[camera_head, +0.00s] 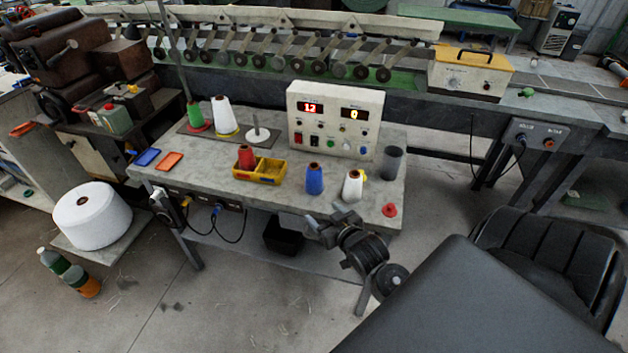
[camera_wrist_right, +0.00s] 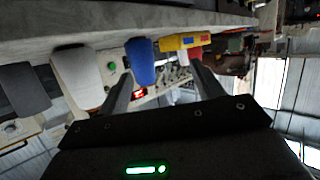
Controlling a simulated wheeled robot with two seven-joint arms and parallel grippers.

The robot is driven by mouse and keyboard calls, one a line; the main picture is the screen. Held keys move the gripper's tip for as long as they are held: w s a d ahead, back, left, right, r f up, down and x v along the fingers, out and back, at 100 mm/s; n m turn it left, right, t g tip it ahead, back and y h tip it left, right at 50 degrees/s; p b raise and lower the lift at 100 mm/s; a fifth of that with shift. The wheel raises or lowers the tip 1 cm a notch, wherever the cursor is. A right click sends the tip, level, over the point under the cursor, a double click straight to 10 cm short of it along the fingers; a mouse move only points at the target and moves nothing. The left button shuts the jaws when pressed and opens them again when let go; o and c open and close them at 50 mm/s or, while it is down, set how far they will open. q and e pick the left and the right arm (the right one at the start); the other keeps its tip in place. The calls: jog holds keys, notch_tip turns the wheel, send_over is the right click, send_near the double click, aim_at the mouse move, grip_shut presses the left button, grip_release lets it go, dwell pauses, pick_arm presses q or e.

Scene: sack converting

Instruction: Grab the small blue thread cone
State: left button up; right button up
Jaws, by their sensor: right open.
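The small blue thread cone (camera_head: 314,181) stands upright on the table near its front edge, right of a yellow bin. My right gripper (camera_head: 326,215) is open and empty in front of the table edge, just below and right of the cone in the head view, apart from it. In the right wrist view, which is upside down, the blue cone (camera_wrist_right: 140,62) shows beyond the open fingers (camera_wrist_right: 162,72), nearer the left finger. My left gripper is not in view.
The yellow bin (camera_head: 270,172) with a red cone (camera_head: 246,157) is on the left. A control box (camera_head: 334,120) stands behind. A red piece (camera_head: 389,210) lies at the front right.

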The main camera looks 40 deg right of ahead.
aim_at(317, 173)
jog(key=shift+w+d+r+m+t+h+p, duration=0.25)
jog(key=shift+w+d+r+t, duration=0.35)
jog(key=shift+w+d, duration=0.7)
jog(key=shift+w+d+r+m+t+h+p, duration=0.15)
jog(key=shift+w+d+r+t+h, duration=0.25)
jog(key=shift+w+d, duration=0.85)
jog(key=shift+w+d+r+m+t+h+p, duration=0.2)
jog(key=shift+w+d+r+t, duration=0.5)
jog(key=shift+w, duration=1.1)
jog(key=shift+w+d+r, duration=0.1)
jog(key=shift+w+r, duration=0.05)
jog(key=x, duration=0.1)
jog(key=p+x, duration=0.1)
jog(key=x, duration=0.3)
jog(key=shift+a+f+p, duration=0.2)
jog(key=shift+f+p, duration=0.1)
jog(key=shift+f, duration=0.05)
jog(key=shift+c, duration=0.3)
grip_shut()
